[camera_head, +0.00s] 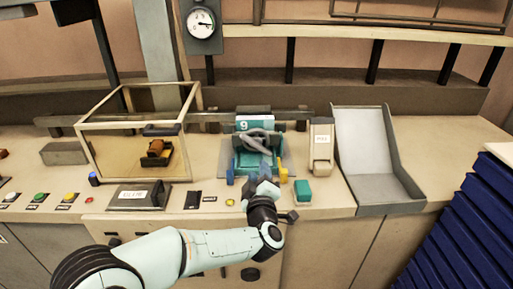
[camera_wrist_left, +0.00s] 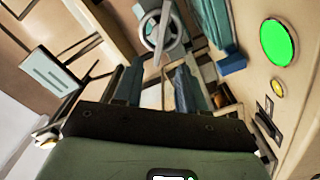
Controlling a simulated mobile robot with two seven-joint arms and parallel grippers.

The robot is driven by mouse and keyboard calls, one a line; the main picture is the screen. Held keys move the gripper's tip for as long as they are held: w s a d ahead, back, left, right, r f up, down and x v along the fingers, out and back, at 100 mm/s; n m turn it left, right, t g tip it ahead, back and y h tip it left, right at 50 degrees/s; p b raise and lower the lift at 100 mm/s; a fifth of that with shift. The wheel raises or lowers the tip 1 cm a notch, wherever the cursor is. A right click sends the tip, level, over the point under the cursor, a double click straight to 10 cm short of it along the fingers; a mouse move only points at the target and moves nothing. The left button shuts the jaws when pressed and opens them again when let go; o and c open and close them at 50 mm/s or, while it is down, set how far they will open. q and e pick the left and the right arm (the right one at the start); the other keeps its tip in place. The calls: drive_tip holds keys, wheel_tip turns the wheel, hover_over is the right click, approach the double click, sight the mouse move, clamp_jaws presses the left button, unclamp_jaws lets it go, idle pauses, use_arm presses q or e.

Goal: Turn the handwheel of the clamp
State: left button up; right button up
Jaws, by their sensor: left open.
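The clamp (camera_head: 244,163) is a teal fixture on the bench with a panel marked 9 above it. Its grey handwheel (camera_head: 258,136) is a spoked ring at its upper middle. My left gripper (camera_head: 263,180) is in front of the clamp, nearer to me and below the wheel in the picture. In the left wrist view my left gripper (camera_wrist_left: 158,82) is open, with nothing between its fingers. The handwheel (camera_wrist_left: 147,38) shows there beyond the fingertips, roughly in line with the gap, apart from the fingers. My right gripper is not in view.
A glass-sided case (camera_head: 98,155) stands left of the clamp. A beige device (camera_head: 321,147) and a grey sloped tray (camera_head: 368,150) stand to the right. Blue stacked bins (camera_head: 465,225) fill the far right. A gauge (camera_head: 202,24) hangs above.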

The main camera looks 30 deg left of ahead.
sight(257, 147)
use_arm(q)
drive_tip(key=p+x, duration=0.2)
drive_tip(key=x, duration=1)
drive_tip(key=shift+d+f+p, duration=0.1)
drive_tip(key=shift+p, duration=0.3)
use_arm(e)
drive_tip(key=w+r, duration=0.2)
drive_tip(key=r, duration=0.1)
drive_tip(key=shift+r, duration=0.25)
use_arm(q)
clamp_jaws()
